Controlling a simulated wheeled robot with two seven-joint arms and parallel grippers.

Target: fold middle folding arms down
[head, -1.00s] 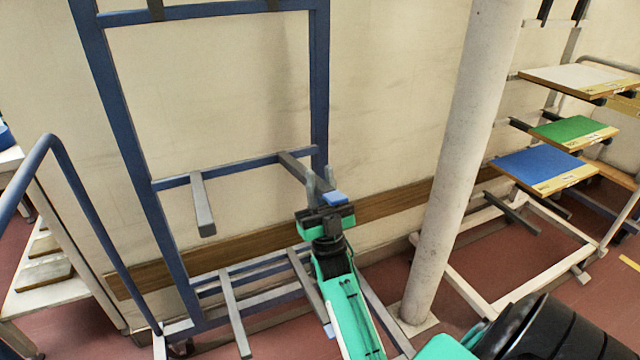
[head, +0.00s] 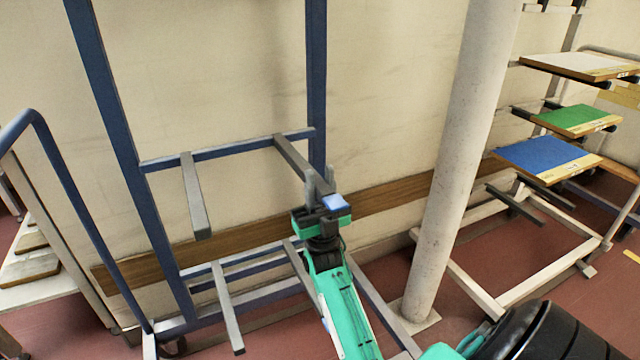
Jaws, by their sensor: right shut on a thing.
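A blue rack frame (head: 318,85) stands by the wall. Its middle crossbar carries two grey folding arms that stick out toward me. The left middle folding arm (head: 195,196) is free, with nothing touching it. The right middle folding arm (head: 295,158) runs out to my right gripper (head: 320,184), which is shut on it near its outer end. The gripper body hides that end. My left gripper is not in view.
Lower grey arms (head: 226,306) stick out below the middle pair. A pale round column (head: 460,150) stands right of the rack. Behind it is another rack with a blue board (head: 545,158) and a green board (head: 577,118). A blue rail (head: 75,215) is at left.

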